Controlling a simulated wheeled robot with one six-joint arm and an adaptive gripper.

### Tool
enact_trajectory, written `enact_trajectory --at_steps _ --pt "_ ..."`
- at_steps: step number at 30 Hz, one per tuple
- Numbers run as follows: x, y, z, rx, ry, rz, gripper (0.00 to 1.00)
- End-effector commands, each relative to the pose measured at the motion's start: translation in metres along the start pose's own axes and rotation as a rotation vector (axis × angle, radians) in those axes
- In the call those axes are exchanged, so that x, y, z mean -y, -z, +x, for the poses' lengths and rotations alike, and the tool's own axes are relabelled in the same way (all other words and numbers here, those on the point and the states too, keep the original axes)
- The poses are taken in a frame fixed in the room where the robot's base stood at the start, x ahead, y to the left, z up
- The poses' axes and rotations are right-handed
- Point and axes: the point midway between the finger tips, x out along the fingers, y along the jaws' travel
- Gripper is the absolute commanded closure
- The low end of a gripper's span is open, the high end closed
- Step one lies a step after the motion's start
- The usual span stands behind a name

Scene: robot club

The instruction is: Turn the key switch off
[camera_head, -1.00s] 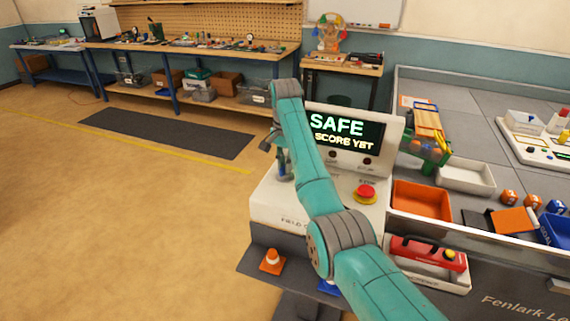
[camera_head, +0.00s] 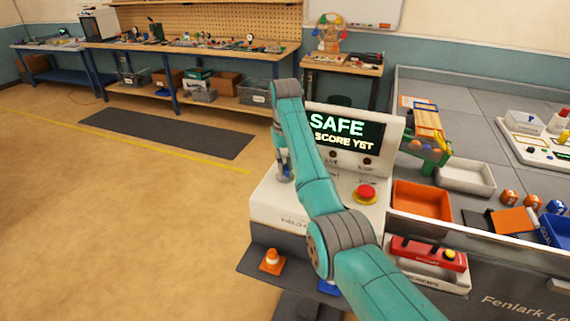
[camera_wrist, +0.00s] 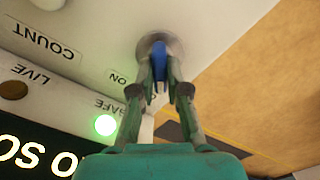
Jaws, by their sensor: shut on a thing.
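The key switch shows in the wrist view as a blue key (camera_wrist: 158,55) in a round grey metal collar (camera_wrist: 150,41) on the white console. My gripper (camera_wrist: 160,75) is shut on the blue key, one finger on each side. Its fingertips are close to the collar. An "ON" label is printed beside the switch; any "OFF" label is hidden or cut off. In the head view my gripper (camera_head: 284,168) points down at the left part of the console (camera_head: 270,204), and my arm hides the key there.
The console screen (camera_head: 345,131) reads "SAFE" with a score line below. A green SAFE lamp (camera_wrist: 105,125) is lit and the LIVE lamp (camera_wrist: 14,90) is dark. A red stop button (camera_head: 365,191) sits right of my arm. Open floor lies left.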

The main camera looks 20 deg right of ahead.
Motion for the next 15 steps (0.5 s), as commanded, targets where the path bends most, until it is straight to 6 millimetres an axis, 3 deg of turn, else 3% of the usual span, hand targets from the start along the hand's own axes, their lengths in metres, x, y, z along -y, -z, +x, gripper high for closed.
enact_trajectory --at_steps 15 --pt "0.0002 -0.0003 0.0003 0.001 0.0 -0.136 1.0"
